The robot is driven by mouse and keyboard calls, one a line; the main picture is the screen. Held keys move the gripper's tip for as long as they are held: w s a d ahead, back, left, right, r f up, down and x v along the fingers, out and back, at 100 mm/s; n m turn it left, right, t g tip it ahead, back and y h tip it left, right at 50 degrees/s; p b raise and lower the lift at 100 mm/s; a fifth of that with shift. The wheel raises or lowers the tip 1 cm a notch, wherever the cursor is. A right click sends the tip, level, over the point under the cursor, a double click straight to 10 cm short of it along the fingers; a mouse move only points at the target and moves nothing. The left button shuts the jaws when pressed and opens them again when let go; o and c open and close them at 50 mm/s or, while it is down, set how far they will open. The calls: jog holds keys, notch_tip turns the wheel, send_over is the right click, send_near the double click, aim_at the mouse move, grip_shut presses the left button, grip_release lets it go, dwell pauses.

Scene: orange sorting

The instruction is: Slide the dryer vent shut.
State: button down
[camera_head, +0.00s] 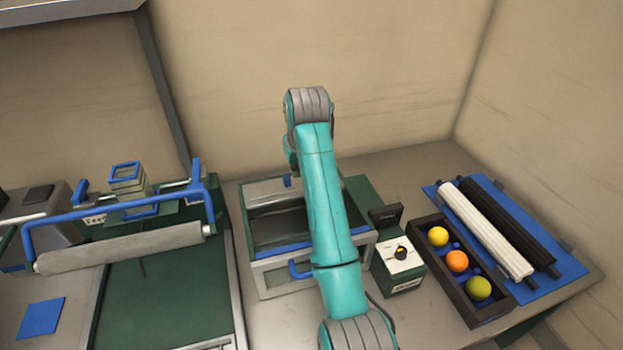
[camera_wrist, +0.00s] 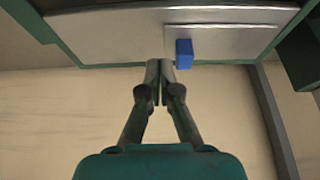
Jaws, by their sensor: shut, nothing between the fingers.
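The dryer is a pale metal box with a dark window and a blue front handle (camera_head: 300,270), left of my arm in the head view. A small blue tab (camera_head: 287,181) stands on its top at the back. In the wrist view the blue tab (camera_wrist: 184,54) sits on a smooth metal plate (camera_wrist: 225,40), at the dryer panel's edge. My gripper (camera_wrist: 161,66) is shut and empty, its fingertips just left of the tab with a small gap in the picture. I cannot tell whether the tips touch the panel. In the head view my arm hides the gripper.
A control box with a knob (camera_head: 401,252) stands right of the dryer. Beyond it are a dark tray (camera_head: 481,313) with three fruits and a blue mat (camera_head: 556,273) with white and black rollers. A green bed with a roller (camera_head: 120,247) stands left. The wall is behind.

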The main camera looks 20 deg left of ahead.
jog(key=shift+w+d+r, duration=0.1)
jog(key=shift+d+r, duration=0.05)
jog(key=shift+r, duration=1.1)
jog(key=shift+w+d+r, duration=0.1)
jog(key=shift+d+r, duration=0.05)
jog(key=shift+r, duration=1.1)
